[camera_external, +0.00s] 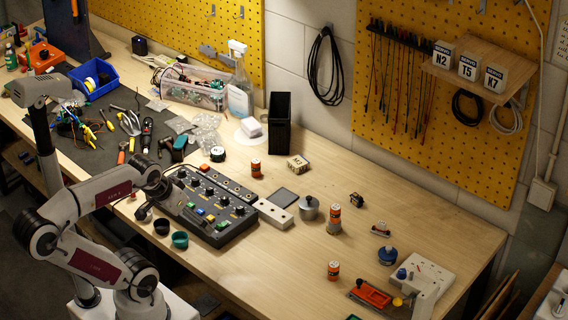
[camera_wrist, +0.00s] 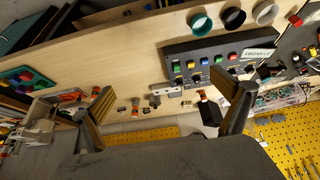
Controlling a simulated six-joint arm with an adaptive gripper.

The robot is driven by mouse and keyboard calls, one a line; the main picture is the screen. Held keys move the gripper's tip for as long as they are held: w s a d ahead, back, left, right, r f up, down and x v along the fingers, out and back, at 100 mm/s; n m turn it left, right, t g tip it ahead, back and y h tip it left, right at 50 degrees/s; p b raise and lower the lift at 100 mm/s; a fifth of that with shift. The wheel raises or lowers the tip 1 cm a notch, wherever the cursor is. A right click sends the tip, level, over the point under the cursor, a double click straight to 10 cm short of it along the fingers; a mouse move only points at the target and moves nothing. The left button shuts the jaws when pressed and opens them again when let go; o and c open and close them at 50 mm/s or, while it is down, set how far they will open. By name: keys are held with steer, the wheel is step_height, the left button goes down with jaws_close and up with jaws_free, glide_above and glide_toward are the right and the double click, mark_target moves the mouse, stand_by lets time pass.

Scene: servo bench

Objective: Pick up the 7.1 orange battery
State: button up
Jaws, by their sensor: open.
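Three orange-and-dark batteries stand upright on the bench in the external view: one behind the control box (camera_external: 256,168), one right of the metal pot (camera_external: 334,212), and one nearer the front edge (camera_external: 333,270). The middle one seems to stand on a metallic piece. Their labels are too small to read, so I cannot tell which is 7.1.
The black control box (camera_external: 208,205) lies below and right of my gripper. Dark and teal cups (camera_external: 180,240) stand before it. A tall black bin (camera_external: 279,123), metal pot (camera_external: 309,208), white block (camera_external: 272,214) and red tool (camera_external: 371,294) stand around.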

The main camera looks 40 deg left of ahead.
stand_by(0.4)
steer(key=c, duration=1.7)
steer(key=shift+w, duration=0.1)
steer(key=t+h, duration=0.4)
glide_above(329, 268)
steer(key=s+a, duration=0.5)
step_height(329, 268, down, 7)
steer(key=shift+m+t+y, duration=0.4)
steer(key=shift+t+y, duration=0.2)
steer(key=shift+t, duration=0.3)
steer(key=d+f, duration=0.2)
steer(key=f, duration=0.1)
steer(key=d+f, duration=0.1)
steer(key=f, duration=0.1)
steer(key=shift+w+d+f, duration=0.15)
steer(key=shift+w+d, duration=0.1)
steer(key=shift+w, duration=0.15)
steer(key=shift+s+d+f+t+y, duration=0.15)
steer(key=shift+s+f+t, duration=0.1)
steer(key=shift+f, duration=0.1)
steer(key=shift+s+d+f+t+y, duration=0.1)
steer(key=shift+f+t+y, duration=0.05)
steer(key=shift+f+t, duration=0.15)
steer(key=shift+s+f+m+t+y, duration=0.3)
steer(key=shift+s+f+t, duration=0.15)
steer(key=shift+w, duration=0.1)
